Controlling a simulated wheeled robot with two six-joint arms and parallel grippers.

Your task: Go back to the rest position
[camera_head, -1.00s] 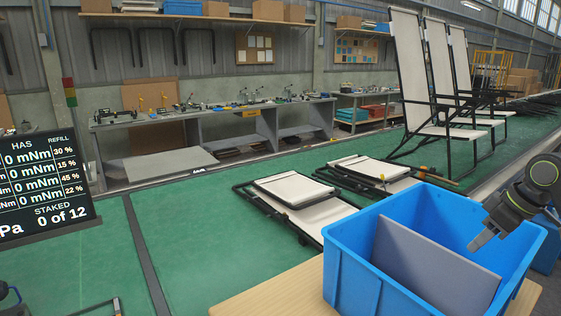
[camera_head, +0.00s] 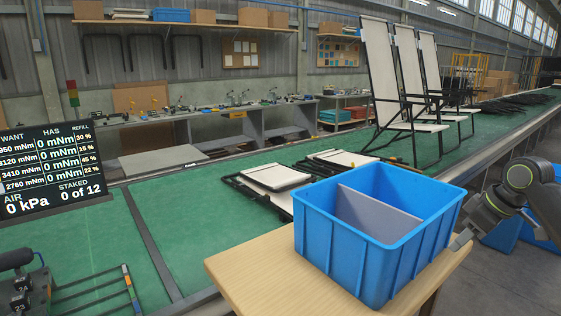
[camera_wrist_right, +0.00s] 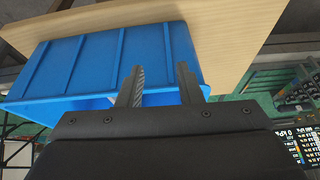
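My right gripper (camera_head: 461,241) is beside the right outer wall of a blue crate (camera_head: 345,255), near the wooden table's right edge. In the right wrist view my right gripper (camera_wrist_right: 160,67) has its two fingers apart with nothing between them. The crate wall (camera_wrist_right: 105,62) lies just beyond the fingers; I cannot tell whether they touch it. My left gripper is not in view.
The crate stands on a wooden table (camera_head: 248,262) and has a grey divider (camera_head: 372,215). Behind are flat folded loungers (camera_head: 275,177) and upright loungers (camera_head: 380,65) on a green surface. A display board (camera_head: 50,170) stands left. A dark fixture (camera_head: 22,285) is at lower left.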

